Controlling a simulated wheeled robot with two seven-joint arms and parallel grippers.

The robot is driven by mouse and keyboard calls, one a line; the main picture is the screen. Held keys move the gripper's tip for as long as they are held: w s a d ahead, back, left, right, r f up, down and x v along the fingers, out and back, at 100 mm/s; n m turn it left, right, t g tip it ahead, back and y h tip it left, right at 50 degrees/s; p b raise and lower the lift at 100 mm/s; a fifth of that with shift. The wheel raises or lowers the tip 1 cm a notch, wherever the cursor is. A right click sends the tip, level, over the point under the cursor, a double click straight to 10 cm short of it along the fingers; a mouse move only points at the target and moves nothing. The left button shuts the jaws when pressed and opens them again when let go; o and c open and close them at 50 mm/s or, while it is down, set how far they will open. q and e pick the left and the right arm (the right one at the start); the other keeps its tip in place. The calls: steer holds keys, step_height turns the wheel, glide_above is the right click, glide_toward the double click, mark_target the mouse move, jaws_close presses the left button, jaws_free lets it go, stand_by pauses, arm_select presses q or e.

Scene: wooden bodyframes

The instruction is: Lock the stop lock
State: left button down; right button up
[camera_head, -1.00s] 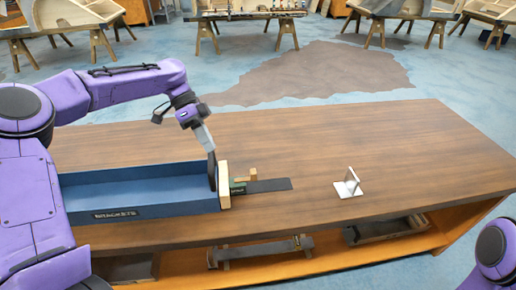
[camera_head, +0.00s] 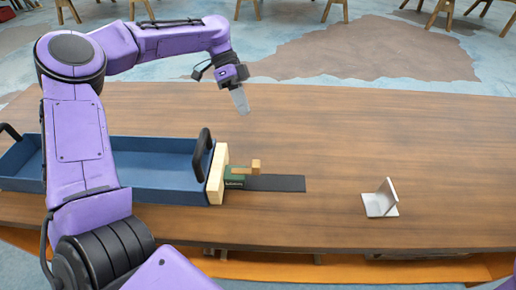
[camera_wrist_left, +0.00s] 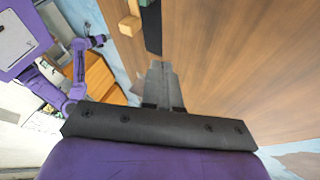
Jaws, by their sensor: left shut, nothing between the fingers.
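The stop lock is a small green block (camera_head: 234,177) with a wooden lever (camera_head: 255,167), beside a pale wooden end block (camera_head: 217,174) at the right end of the blue tray (camera_head: 160,178). A dark flat strip (camera_head: 275,183) runs right from it. My left gripper (camera_head: 240,100) is shut and empty, above the table and behind the lock, apart from it.
The blue tray has a black handle (camera_head: 203,152) standing up at its right end, near my left arm. A small metal angle bracket (camera_head: 381,202) stands on the wooden table (camera_head: 440,150) to the right. The tabletop between the strip and the bracket is clear.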

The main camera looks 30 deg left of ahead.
mark_target(245, 168)
arm_select(q)
steer(key=x, duration=1)
steer(key=shift+b, duration=0.3)
steer(key=s+d, duration=0.1)
steer(key=s+d+p, duration=0.1)
steer(key=s, duration=0.1)
steer(key=shift+s, duration=0.2)
steer(key=shift+d+r, duration=0.1)
steer(key=shift+d+m+p, duration=0.15)
steer(key=shift+m+p, duration=0.15)
steer(key=shift+p, duration=0.1)
